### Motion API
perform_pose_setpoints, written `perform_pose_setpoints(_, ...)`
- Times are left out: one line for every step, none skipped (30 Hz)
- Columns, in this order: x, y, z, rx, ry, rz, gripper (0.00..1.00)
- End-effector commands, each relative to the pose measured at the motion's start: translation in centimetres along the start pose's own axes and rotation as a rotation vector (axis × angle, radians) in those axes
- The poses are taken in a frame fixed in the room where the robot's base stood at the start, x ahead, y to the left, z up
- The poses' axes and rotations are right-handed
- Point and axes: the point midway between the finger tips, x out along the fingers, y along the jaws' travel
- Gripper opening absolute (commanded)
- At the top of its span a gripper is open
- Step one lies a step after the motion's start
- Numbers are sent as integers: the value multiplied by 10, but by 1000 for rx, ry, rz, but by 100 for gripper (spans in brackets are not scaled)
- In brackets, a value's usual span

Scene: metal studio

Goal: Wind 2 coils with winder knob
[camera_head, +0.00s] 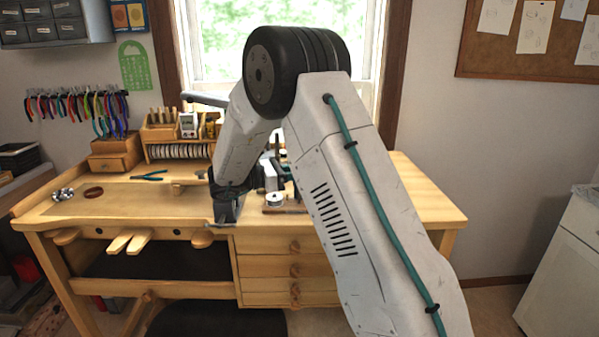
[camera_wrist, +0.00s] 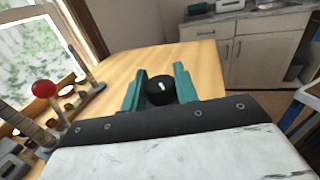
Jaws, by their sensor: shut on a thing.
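My gripper (camera_wrist: 160,72) shows in the wrist view with its two teal fingers on either side of a black round knob (camera_wrist: 161,92). The knob has a small white mark on its face. The gripper is shut on this knob, which I take to be the winder knob. The rest of the winder is hidden or cannot be made out. In the head view my arm blocks most of the gripper and the knob. No wound coil can be made out in either view.
The wooden bench (camera_head: 430,205) is clear at its right end. Blue-handled pliers (camera_head: 149,176) lie on the left. In the wrist view a red ball-topped part (camera_wrist: 44,88) stands at the left, near the window.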

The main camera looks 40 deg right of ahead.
Motion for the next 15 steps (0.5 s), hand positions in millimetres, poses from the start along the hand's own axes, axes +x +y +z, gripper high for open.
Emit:
perform_pose_setpoints(0,1,0,1,-1,-32,7)
perform_pose_setpoints(0,1,-1,0,0,-52,7)
perform_pose_setpoints(0,1,0,1,0,-77,7)
perform_pose_setpoints(0,1,0,0,0,-94,7)
perform_pose_setpoints(0,1,-1,0,0,-111,7)
perform_pose_setpoints(0,1,0,0,0,-130,7)
perform_pose_setpoints(0,1,0,0,0,-143,7)
perform_pose_setpoints(0,0,0,0,0,-156,7)
perform_pose_setpoints(0,0,0,1,0,-170,7)
perform_pose_setpoints(0,1,0,1,0,-179,7)
perform_pose_setpoints(0,1,0,1,0,-188,7)
perform_pose_setpoints(0,0,0,0,0,-198,7)
perform_pose_setpoints(0,0,0,0,-1,-205,7)
perform_pose_setpoints(0,0,0,0,-1,-211,7)
perform_pose_setpoints(0,0,0,1,0,-217,7)
